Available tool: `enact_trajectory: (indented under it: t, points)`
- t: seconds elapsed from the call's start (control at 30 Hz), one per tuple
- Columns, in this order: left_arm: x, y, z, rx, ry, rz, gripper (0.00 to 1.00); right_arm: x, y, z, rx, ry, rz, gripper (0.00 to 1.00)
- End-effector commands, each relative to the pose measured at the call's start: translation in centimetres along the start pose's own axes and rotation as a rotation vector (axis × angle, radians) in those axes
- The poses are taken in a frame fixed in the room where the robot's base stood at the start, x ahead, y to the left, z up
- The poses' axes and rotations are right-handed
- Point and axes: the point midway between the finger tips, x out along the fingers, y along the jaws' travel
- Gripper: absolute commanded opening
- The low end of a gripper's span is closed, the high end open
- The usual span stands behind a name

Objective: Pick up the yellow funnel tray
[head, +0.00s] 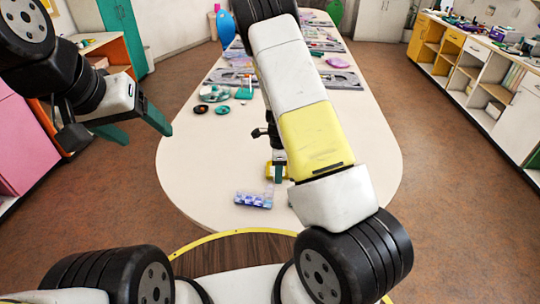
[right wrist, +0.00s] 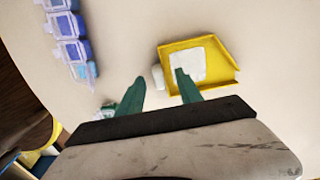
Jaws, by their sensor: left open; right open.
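The yellow funnel tray (right wrist: 222,57) lies on the table in the right wrist view, with a pale patch inside it. In the head view part of the yellow tray (head: 284,171) shows beside my right arm, which hides much of that area. My right gripper (right wrist: 160,88) is open, with its green fingers over the table. Its right finger overlaps the tray's near left part in the picture, and its left finger is left of the tray. I cannot tell whether it touches. My left gripper (head: 144,124) is open and empty, off the table's left side.
A clear case with blue and purple compartments (head: 254,200) stands near the table's front; it also shows in the right wrist view (right wrist: 72,36). Dark and green round items (head: 214,96) and grey boards (head: 232,77) lie farther back. The table's left middle (head: 200,150) is clear.

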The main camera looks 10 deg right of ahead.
Motion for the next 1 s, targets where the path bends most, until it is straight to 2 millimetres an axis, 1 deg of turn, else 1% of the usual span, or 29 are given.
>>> enact_trajectory:
  t: [0.07,0.27,0.4,0.47,0.5,1.0]
  points:
    - [0.00,0.00,0.00,0.000,0.000,0.000,0.69,0.34,-0.02,-0.04,0.000,0.000,0.000,0.42]
    - [0.00,0.00,0.00,0.000,0.000,0.000,0.69,0.33,-0.03,-0.01,0.000,0.000,-0.001,0.42]
    - [0.00,0.00,0.00,0.000,0.000,0.000,0.69,0.32,-0.03,-0.01,-0.001,0.000,-0.001,0.15]
    - [0.00,0.00,0.00,0.000,0.000,0.000,0.69,0.31,-0.03,-0.01,-0.001,0.000,-0.001,0.03]
    - [0.00,0.00,0.00,0.000,0.000,0.000,0.69,0.31,-0.03,-0.01,-0.001,0.000,-0.001,0.00]
    - [0.00,0.00,0.00,0.000,0.000,0.000,0.69,0.31,-0.01,0.00,-0.001,0.000,0.000,0.00]
